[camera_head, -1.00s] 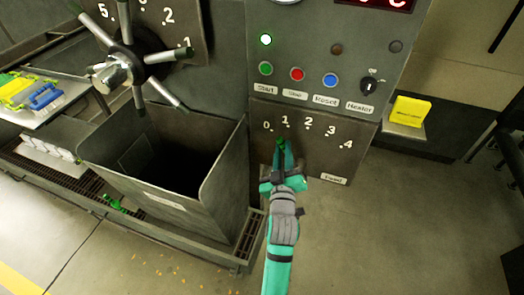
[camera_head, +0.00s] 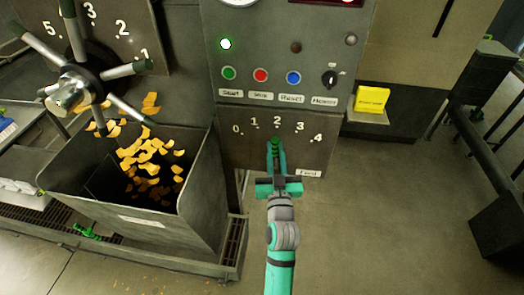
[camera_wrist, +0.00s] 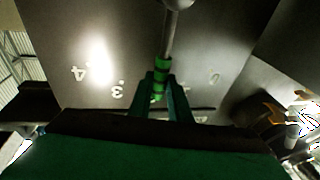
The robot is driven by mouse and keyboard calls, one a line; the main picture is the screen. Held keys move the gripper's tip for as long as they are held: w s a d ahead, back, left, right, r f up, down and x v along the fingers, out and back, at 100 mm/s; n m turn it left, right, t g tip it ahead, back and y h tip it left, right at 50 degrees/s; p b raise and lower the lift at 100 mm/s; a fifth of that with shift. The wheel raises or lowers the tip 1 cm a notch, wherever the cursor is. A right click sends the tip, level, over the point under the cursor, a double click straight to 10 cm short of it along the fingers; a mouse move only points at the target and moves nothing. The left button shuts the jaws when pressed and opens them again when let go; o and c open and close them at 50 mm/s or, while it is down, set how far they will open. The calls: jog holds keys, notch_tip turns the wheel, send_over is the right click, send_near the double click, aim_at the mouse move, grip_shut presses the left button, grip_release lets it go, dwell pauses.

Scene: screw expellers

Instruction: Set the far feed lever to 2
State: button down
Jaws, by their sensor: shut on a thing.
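The feed lever has a green banded grip (camera_head: 275,143) and stands on the panel marked 0 to 4 with a "Feed" label (camera_head: 308,173). Its grip points at about the 2 (camera_head: 277,121). My gripper (camera_head: 276,152) is shut on that grip from below. In the wrist view the green grip (camera_wrist: 161,78) sits between my fingers (camera_wrist: 159,97), with the lever's metal rod (camera_wrist: 170,35) running up from it. The scale looks upside down there; the 3 (camera_wrist: 118,91) and 4 (camera_wrist: 78,73) are readable, and the 2 is hidden.
A metal bin (camera_head: 195,205) at the left holds orange flakes (camera_head: 150,165), with more in the air above it. A spoked handwheel (camera_head: 75,85) stands at the upper left.

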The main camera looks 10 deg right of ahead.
jog(key=shift+f, duration=0.15)
jog(key=c, duration=1.6)
grip_release()
jog(key=shift+c, duration=0.2)
jog(key=shift+s, duration=0.1)
jog(key=v, duration=1)
jog(key=shift+s, duration=0.35)
jog(key=shift+a, duration=0.1)
jog(key=s+a+f+g+y, duration=0.1)
jog(key=s+a+f, duration=0.3)
jog(key=s, duration=0.6)
jog(key=s+a+f+n+g+y, duration=0.1)
jog(key=s+a+f, duration=0.3)
jog(key=s, duration=0.7)
jog(key=s+a+f+n+g+y, duration=0.1)
jog(key=s+a+f, duration=0.3)
jog(key=s, duration=0.7)
jog(key=shift+a+f+g, duration=0.15)
jog(key=shift+a+g, duration=0.65)
jog(key=shift+a, duration=0.3)
